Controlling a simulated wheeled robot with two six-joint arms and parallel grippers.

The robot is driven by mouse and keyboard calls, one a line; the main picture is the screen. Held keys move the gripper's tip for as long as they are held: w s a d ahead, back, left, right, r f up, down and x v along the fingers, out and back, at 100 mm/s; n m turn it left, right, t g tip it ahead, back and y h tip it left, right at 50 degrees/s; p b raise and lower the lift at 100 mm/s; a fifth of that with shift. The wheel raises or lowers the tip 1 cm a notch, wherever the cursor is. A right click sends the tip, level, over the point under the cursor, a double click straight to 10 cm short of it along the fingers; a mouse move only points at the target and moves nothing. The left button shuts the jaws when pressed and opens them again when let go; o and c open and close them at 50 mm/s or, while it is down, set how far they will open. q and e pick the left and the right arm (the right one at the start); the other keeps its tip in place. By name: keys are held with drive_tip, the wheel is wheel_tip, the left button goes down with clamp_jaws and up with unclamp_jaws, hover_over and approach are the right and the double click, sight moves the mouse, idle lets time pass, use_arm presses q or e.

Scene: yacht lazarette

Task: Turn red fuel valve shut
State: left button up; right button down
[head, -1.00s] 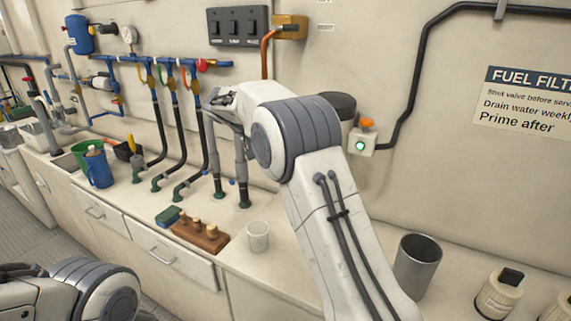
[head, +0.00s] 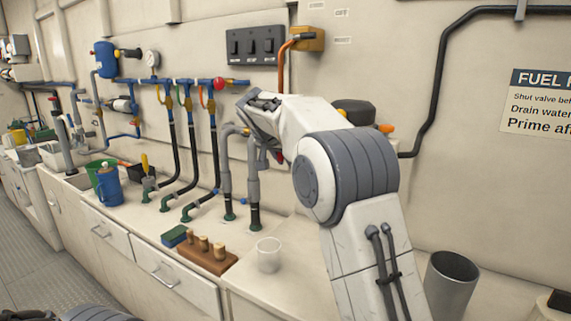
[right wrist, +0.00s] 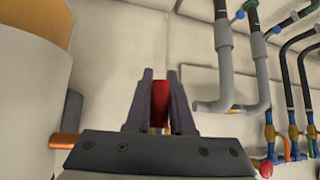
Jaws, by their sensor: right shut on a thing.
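My right gripper (right wrist: 160,88) is shut on the red valve handle (right wrist: 160,100), whose red part shows between the two dark fingers in the right wrist view. In the head view my right arm reaches in from the lower right. Its hand end (head: 268,158) is at the wall, just right of the grey pipes (head: 253,180). Only a speck of red (head: 280,155) shows there, and most of the valve is hidden behind my arm. My left gripper is not in view; only part of its arm shows at the lower left.
A pale cylinder (right wrist: 28,90) and a copper pipe (right wrist: 65,140) are close left of the gripper. A manifold with a red knob (head: 219,84) is on the wall. A wooden block with pegs (head: 205,255), a clear cup (head: 268,255) and a metal cup (head: 450,285) stand on the counter.

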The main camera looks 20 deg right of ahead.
drive_tip(key=shift+a, duration=0.1)
drive_tip(key=c, duration=0.8)
unclamp_jaws()
drive_tip(key=shift+w, duration=0.1)
drive_tip(key=v, duration=1)
drive_tip(key=shift+s+r, duration=0.15)
drive_tip(key=shift+s, duration=0.05)
